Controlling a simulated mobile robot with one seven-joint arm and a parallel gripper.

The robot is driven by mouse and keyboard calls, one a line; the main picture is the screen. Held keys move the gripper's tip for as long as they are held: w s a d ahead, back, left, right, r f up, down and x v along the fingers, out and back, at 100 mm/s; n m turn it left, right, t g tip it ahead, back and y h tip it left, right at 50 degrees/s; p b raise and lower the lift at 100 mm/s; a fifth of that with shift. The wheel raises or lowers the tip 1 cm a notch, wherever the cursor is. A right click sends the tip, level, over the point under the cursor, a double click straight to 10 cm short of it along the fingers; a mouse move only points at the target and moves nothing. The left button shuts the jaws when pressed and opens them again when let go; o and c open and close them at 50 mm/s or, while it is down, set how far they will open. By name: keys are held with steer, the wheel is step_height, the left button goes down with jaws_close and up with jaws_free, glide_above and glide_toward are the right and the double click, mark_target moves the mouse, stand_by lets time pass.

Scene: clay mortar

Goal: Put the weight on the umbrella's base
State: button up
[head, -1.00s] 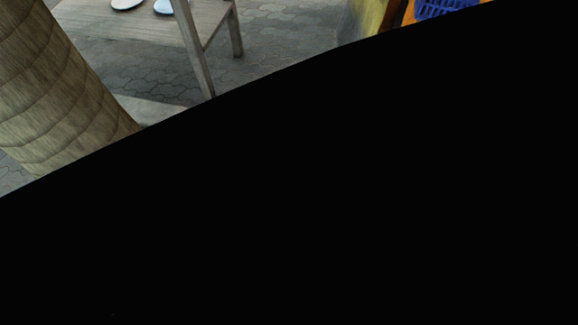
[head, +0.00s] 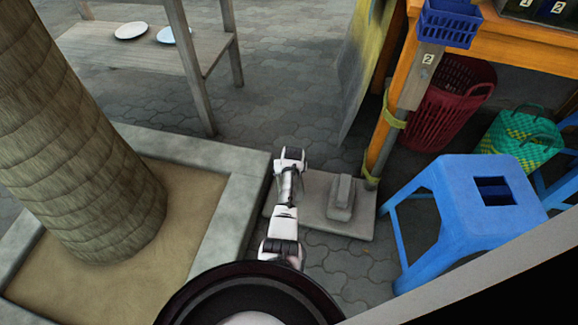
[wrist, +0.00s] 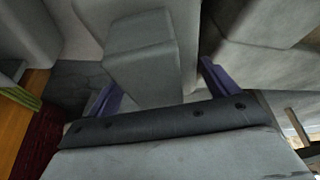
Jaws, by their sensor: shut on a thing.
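In the wrist view my gripper (wrist: 158,74) has its two purple fingers on either side of a grey stepped block, the weight (wrist: 143,50), and is shut on it. In the head view my arm reaches over the left part of a flat grey slab, apparently the umbrella's base (head: 312,188). My fingers and the held weight are hidden there behind the arm. Another grey stepped block (head: 342,196) shows on the slab, right of my arm. I cannot tell whether the held weight touches the slab.
A concrete planter edge (head: 222,222) with a thick trunk (head: 75,140) lies left. A blue stool (head: 465,205), an orange table (head: 510,38) and a red basket (head: 447,105) stand right. A wooden bench (head: 130,60) is at the back left. Open paving lies behind the slab.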

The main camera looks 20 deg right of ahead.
steer(key=shift+w+d+f+b, duration=0.15)
steer(key=shift+f+b, duration=0.4)
steer(key=shift+f, duration=0.65)
steer(key=shift+w+a+f+b, duration=0.15)
steer(key=shift+f+b, duration=0.35)
steer(key=shift+f, duration=0.65)
steer(key=shift+d, duration=0.1)
steer(key=o, duration=1.9)
steer(key=shift+s+f, duration=0.3)
steer(key=shift+f, duration=0.05)
steer(key=p+v, duration=1.1)
steer(key=p, duration=0.1)
steer(key=shift+w+p, duration=0.15)
steer(key=shift+p, duration=0.25)
steer(key=shift+s+r+p, duration=0.3)
steer(key=shift+r+p, duration=0.2)
steer(key=shift+p, duration=0.2)
